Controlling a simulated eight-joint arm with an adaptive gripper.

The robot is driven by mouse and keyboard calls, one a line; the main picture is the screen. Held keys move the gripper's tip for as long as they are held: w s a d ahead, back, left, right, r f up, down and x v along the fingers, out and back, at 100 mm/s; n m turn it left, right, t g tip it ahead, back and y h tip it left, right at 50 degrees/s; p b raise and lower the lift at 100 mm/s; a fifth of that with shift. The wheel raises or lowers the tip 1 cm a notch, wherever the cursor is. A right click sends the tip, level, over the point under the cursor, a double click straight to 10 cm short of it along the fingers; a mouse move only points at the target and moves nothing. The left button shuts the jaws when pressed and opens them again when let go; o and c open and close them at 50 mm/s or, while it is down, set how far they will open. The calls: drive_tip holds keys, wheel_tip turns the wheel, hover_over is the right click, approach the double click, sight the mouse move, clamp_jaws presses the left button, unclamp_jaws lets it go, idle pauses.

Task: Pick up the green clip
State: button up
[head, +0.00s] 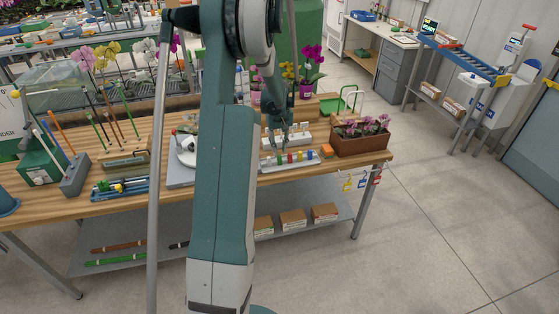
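A pale tray (290,166) near the front edge of the wooden bench holds a row of small coloured pieces. A small green piece, apparently the green clip (266,161), is at the left end of the row; at this size its shape is hard to tell. A red piece (289,158), a blue piece (299,156) and a yellow piece (309,154) stand to its right. My gripper (280,150) points down over the left part of the row, close to the green piece. Its fingers are small and dark here, and I cannot tell whether they are apart or touch anything.
A white block with holes (299,138) stands just behind the tray. A brown planter of pink orchids (361,141) is to the right. An orange item (326,151) sits at the tray's right end. Coloured tags (362,181) hang at the bench's front edge. My arm hides the bench's middle.

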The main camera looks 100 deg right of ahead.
sight(279, 156)
drive_tip(key=shift+f, duration=2.6)
drive_tip(key=c, duration=0.4)
drive_tip(key=shift+r, duration=0.1)
drive_tip(key=shift+r, duration=4.95)
drive_tip(key=shift+c, duration=1.2)
